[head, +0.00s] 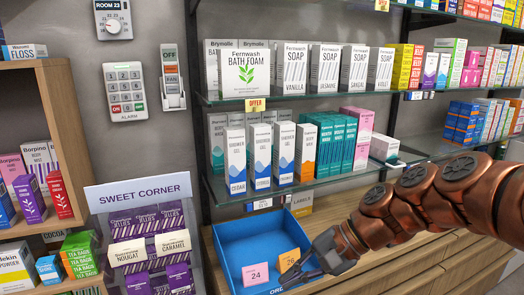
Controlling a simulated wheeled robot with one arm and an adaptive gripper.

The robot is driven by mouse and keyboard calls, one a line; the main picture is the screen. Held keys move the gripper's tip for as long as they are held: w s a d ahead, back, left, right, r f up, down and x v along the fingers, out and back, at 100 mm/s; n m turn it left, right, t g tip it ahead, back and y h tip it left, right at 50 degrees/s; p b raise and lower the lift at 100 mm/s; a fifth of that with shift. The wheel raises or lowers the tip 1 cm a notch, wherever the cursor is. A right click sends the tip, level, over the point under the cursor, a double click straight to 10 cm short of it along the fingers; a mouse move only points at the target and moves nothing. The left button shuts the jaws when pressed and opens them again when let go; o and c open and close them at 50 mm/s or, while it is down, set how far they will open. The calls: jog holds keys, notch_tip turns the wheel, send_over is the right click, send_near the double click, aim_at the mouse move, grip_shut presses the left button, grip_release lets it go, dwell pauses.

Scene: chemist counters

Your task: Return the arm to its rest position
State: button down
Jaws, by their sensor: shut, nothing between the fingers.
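My arm (410,205), copper-coloured with dark joints, reaches in from the right edge of the head view. My gripper (290,276) is dark and points down-left at the blue tray (232,242) on the wooden counter. Its fingers are together with nothing between them, over the tray's front right part. Beside the fingers in the tray are a pink card marked 24 (256,275) and an orange card marked 26 (289,260), partly covered by the fingers.
Glass shelves (330,182) with soap and shower gel boxes stand above and behind the tray. A Sweet Corner display (137,190) stands left of it. The wooden drawer counter (420,268) runs below my arm. A wooden shelf unit (60,110) stands far left.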

jog(key=s+d+f+n+h, duration=0.2)
jog(key=s+d+f+h, duration=0.1)
jog(key=s, duration=0.4)
jog(key=s+d+f+n+g+h, duration=0.1)
jog(key=s+d+f+n+h, duration=0.1)
jog(key=s+d, duration=0.3)
jog(key=s+d+f+n+g+h, duration=0.1)
jog(key=s+d+f+n+h, duration=0.2)
jog(key=s, duration=0.6)
notch_tip(320, 180, down, 2)
jog(key=shift+d+h+p, duration=0.4)
jog(key=shift+d+h, duration=0.3)
jog(key=shift+d, duration=0.05)
